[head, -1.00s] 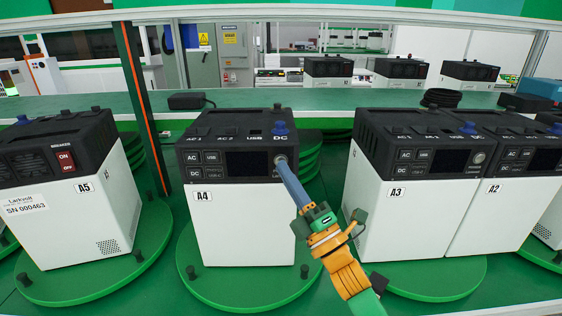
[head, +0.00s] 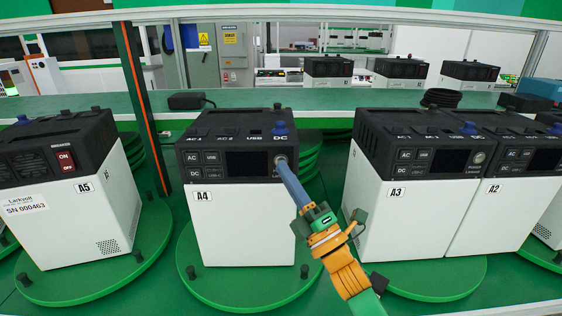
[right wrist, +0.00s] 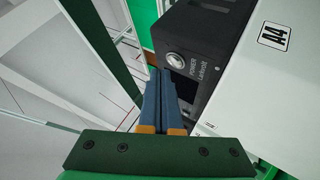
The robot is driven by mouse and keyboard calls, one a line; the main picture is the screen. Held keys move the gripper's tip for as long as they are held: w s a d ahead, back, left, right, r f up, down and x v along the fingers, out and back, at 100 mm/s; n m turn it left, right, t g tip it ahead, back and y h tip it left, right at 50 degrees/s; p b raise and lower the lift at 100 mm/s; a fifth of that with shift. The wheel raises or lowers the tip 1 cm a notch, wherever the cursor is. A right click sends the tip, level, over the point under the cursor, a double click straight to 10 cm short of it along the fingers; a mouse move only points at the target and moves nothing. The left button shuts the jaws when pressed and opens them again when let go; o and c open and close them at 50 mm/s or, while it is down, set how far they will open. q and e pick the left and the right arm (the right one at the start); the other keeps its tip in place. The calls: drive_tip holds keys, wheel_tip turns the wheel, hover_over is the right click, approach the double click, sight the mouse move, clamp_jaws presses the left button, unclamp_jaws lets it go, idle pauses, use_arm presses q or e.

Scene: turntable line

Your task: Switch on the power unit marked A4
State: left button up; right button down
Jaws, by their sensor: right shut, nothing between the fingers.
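The power unit marked A4 (head: 240,222) stands on a round green turntable in the middle of the head view. It is a white box with a black top, and its front display (head: 247,163) is dark. Its round power button (head: 280,157) is at the right end of the black panel; it also shows in the right wrist view (right wrist: 176,60), beside the word POWER. My right gripper (head: 281,168) is shut and empty, its blue fingertips (right wrist: 160,74) right at the button. I cannot tell whether they touch it. My left gripper is not in view.
Unit A5 (head: 95,222) stands to the left, with a red breaker switch. Units A3 (head: 390,220) and A2 (head: 500,215) stand to the right. A dark post (head: 143,110) with an orange strip rises between A5 and A4. A green shelf (head: 340,98) runs behind.

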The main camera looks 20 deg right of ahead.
drive_tip(key=shift+w, duration=0.1)
drive_tip(key=shift+w+d, duration=0.1)
drive_tip(key=shift+w, duration=0.2)
drive_tip(key=shift+w+d+b, duration=0.1)
drive_tip(key=shift+w+b, duration=0.2)
drive_tip(key=shift+b, duration=0.05)
idle(0.6)
idle(0.3)
drive_tip(key=shift+s+a+p, duration=0.2)
drive_tip(key=shift+s+p, duration=0.1)
drive_tip(key=shift+s, duration=0.4)
drive_tip(key=s, duration=0.2)
drive_tip(key=s+a+p, duration=0.1)
drive_tip(key=s, duration=0.1)
drive_tip(key=shift+s+a, duration=0.2)
drive_tip(key=shift+s, duration=0.2)
